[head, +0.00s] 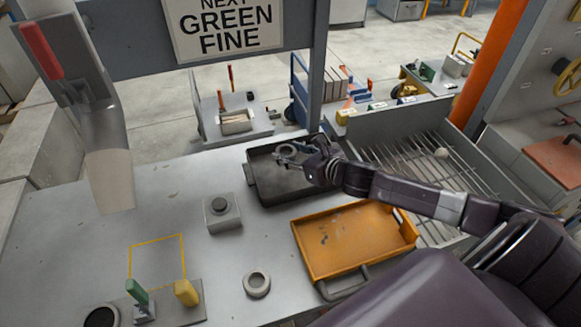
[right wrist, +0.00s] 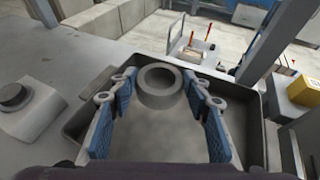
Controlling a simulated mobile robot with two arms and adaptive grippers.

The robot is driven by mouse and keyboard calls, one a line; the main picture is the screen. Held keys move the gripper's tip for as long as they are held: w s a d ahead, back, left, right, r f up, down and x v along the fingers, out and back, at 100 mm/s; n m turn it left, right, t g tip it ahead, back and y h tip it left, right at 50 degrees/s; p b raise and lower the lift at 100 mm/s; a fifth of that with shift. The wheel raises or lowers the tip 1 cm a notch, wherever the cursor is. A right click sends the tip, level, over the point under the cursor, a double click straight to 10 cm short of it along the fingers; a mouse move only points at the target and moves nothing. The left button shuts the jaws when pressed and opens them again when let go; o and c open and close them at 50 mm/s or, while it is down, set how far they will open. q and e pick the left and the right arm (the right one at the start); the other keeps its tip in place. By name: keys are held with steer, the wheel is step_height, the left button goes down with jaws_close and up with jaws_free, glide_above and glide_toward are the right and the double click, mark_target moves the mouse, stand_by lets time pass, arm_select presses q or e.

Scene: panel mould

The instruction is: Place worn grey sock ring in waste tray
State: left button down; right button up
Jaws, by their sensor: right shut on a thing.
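My right gripper (head: 300,157) is over the dark tray (head: 262,192) at the back of the bench. It is shut on a grey ring (head: 286,151). In the right wrist view the grey ring (right wrist: 160,92) sits between the blue-padded fingertips (right wrist: 162,90), with the dark tray (right wrist: 72,122) around and beneath it. The ring appears to be held above the tray floor. No label shows which tray is for waste. Another pale grey ring (head: 257,273) lies flat on the bench near the front. My left gripper is not in view.
An orange tray (head: 320,273) stands in front of the dark tray, and a slatted rack (head: 470,189) is to the right. A grey button box (head: 233,217) is left of the trays. Green and yellow levers (head: 137,292) stand at front left. The left bench is mostly clear.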

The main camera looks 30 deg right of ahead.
mark_target(290, 176)
step_height(290, 176, down, 6)
steer(key=shift+f, duration=0.4)
steer(key=shift+f, duration=0.2)
steer(key=o, duration=1.2)
steer(key=shift+c, duration=0.2)
steer(key=shift+r, duration=0.15)
